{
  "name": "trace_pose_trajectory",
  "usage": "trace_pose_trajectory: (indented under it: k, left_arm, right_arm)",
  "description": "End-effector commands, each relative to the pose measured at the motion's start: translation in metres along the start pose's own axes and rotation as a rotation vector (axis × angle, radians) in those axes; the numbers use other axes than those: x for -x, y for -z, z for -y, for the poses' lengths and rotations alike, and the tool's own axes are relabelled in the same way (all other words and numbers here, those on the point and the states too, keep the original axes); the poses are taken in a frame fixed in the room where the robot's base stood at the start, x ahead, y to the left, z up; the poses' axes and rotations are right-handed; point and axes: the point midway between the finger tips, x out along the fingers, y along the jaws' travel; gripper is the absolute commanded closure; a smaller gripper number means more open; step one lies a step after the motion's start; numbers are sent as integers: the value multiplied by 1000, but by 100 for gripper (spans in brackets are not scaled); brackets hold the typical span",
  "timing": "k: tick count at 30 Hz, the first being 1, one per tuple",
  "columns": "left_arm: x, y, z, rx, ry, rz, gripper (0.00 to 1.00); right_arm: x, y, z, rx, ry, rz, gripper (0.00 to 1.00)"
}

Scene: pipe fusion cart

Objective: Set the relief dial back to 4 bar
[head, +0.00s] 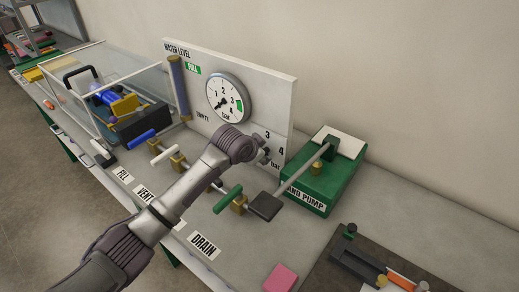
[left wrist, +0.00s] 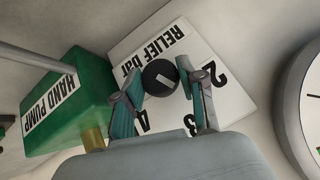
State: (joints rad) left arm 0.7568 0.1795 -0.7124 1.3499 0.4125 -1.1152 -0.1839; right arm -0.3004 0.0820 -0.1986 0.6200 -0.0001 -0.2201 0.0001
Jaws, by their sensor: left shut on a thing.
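The relief dial (left wrist: 160,77) is a dark round knob with a lighter bar across its face, on a white panel marked 2, 3, 4 and "RELIEF bar". In the left wrist view the panel appears upside down and the bar lies diagonally. I cannot tell which number it points to. My left gripper (left wrist: 163,74) has one finger on each side of the knob and is shut on it. My right gripper is not in view.
A green hand pump (head: 325,175) with a long lever stands right of the panel. A round pressure gauge (head: 228,97) is above my gripper. Blue, white and green valve handles line the bench, the green handle (head: 228,199) near my forearm. A clear-sided box (head: 110,95) stands left.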

Motion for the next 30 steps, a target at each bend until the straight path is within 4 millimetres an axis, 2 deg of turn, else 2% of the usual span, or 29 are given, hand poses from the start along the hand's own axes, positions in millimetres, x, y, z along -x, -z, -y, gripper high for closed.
trace_pose_trajectory:
  k: [18, 19, 23, 30]
  left_arm:
    - [0, 1, -1, -33, 36, 5, 95]
    - [0, 1, -1, -33, 36, 5, 57]
    - [0, 1, -1, -33, 36, 5, 35]
    - [0, 0, -1, -33, 36, 6, 35]
  right_arm:
    - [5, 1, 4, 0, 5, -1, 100]
    - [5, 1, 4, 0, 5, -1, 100]
    - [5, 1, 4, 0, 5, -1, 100]
    - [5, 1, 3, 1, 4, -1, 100]
